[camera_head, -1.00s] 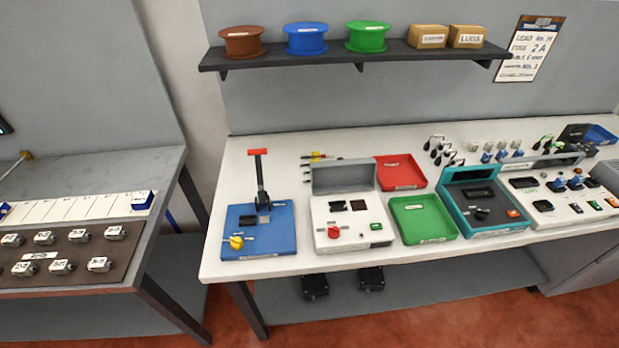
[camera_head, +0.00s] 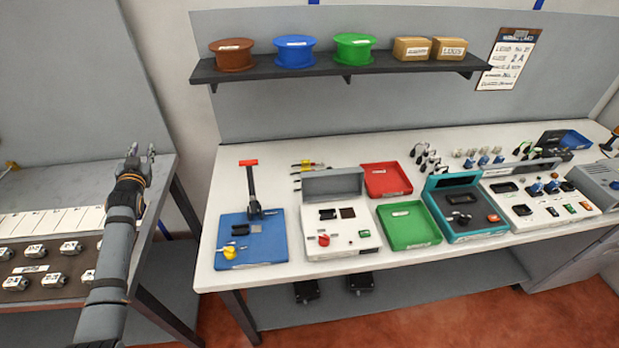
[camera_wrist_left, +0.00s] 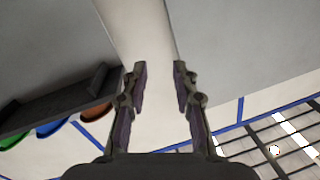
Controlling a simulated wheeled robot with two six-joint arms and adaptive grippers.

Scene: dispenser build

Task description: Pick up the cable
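My left gripper (camera_head: 141,152) is raised in front of the left bench, pointing up and away. The left wrist view shows its two fingers (camera_wrist_left: 160,68) apart with nothing between them. I cannot tell for certain which item is the cable. Small dark looped pieces (camera_head: 424,157) at the back of the white bench look like short cables, and thin yellow-and-black pieces (camera_head: 309,165) lie further left. Both groups are far to the right of my left gripper. My right gripper is not in view.
The white bench (camera_head: 219,277) holds a blue lever press (camera_head: 232,251), a light-grey machine (camera_head: 341,241), red (camera_head: 388,194) and green (camera_head: 411,244) trays, and a teal machine (camera_head: 430,191). A shelf (camera_head: 345,77) above carries spools and boxes.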

